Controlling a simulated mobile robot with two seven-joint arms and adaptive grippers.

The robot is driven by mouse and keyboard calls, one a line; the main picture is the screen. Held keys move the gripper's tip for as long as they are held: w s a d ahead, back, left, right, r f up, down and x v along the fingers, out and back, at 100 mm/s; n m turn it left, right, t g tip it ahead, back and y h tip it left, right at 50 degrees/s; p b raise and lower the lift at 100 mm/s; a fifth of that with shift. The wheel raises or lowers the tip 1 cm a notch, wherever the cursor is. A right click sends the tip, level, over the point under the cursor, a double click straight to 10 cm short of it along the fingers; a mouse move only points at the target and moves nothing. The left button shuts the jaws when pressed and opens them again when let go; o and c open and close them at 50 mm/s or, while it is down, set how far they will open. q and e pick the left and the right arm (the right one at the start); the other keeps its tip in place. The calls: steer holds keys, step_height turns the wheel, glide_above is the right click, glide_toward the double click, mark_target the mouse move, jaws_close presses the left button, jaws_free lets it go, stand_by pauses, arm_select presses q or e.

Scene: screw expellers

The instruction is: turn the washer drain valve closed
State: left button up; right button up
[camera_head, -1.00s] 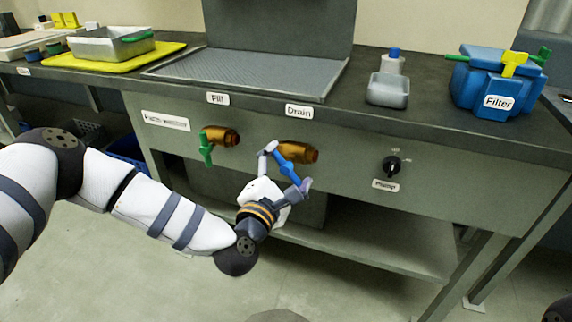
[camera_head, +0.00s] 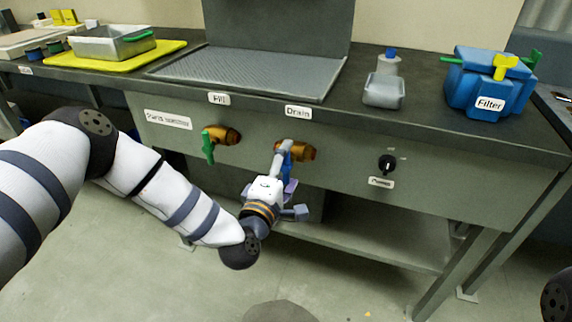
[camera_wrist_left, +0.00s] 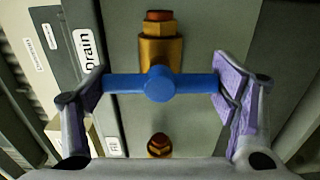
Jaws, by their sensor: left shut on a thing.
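The drain valve is a brass fitting (camera_head: 305,152) with a blue handle (camera_head: 286,163) on the front panel, under the Drain label (camera_head: 298,112). My left gripper (camera_head: 286,166) is at the handle and partly hides it in the head view; what shows of the handle there points roughly downward. In the left wrist view the blue handle (camera_wrist_left: 160,84) spans crosswise between the purple-padded fingers of my left gripper (camera_wrist_left: 162,90), one finger at each end. The brass body (camera_wrist_left: 159,48) shows behind it. My right gripper is out of view.
The fill valve (camera_head: 226,136) with its green handle is left of the drain valve. A black knob (camera_head: 386,164) is to the right. A lower shelf (camera_head: 370,240) lies below the panel. On the counter stand a blue filter box (camera_head: 478,80) and a metal container (camera_head: 384,90).

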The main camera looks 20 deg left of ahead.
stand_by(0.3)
arm_select(q)
steer(key=o, duration=1.2)
steer(key=shift+c, duration=0.2)
steer(key=s, duration=1.2)
steer(key=shift+a, duration=0.2)
